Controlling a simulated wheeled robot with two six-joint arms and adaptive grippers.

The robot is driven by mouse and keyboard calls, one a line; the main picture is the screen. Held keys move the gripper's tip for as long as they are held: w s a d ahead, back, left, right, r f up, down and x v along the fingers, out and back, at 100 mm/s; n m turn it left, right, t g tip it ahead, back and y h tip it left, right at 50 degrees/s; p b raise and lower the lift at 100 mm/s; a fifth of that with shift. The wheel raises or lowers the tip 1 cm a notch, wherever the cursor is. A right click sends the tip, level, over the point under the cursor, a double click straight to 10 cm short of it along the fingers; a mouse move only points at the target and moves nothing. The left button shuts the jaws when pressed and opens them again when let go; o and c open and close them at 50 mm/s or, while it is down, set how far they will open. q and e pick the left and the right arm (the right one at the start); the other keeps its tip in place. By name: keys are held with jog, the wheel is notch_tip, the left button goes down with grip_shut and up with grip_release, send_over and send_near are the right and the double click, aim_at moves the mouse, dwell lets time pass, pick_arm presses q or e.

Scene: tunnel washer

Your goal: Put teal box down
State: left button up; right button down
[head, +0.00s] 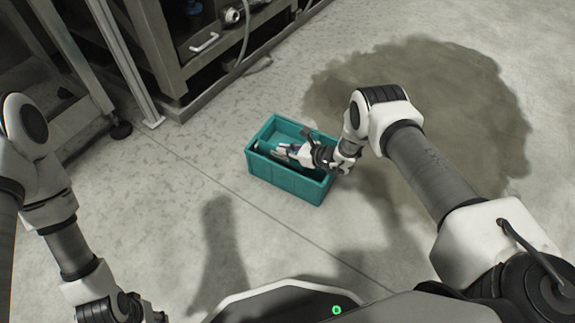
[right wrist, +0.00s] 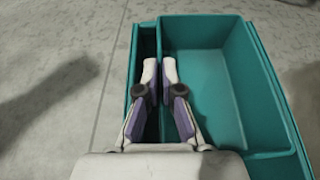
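The teal box (head: 285,178) is low over the pale floor or on it, upright and in front of me; I cannot tell whether its base touches. The right wrist view also shows the teal box (right wrist: 240,85), with a narrow slot on the left and a wide, empty-looking compartment on the right. My right gripper (head: 283,151) reaches in over the box. In the right wrist view its fingers (right wrist: 160,70) are close together on both sides of the thin teal wall between slot and compartment. My left gripper (head: 150,312) is at the bottom left edge, mostly cut off and away from the box.
A dark wet-looking patch (head: 470,90) covers the floor behind and right of the box. A metal machine frame (head: 165,60) with a hose stands at the back left, its foot (head: 121,130) on the floor. Pale floor left of the box is clear.

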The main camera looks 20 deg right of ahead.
aim_at(286, 164)
notch_tip(286, 164, down, 4)
jog(key=shift+f+b, duration=0.1)
jog(key=shift+b, duration=1)
jog(key=shift+w, duration=0.1)
jog(key=shift+f+b, duration=0.35)
jog(key=shift+b, duration=0.15)
jog(key=c, duration=1.3)
grip_release()
jog(key=shift+f, duration=0.1)
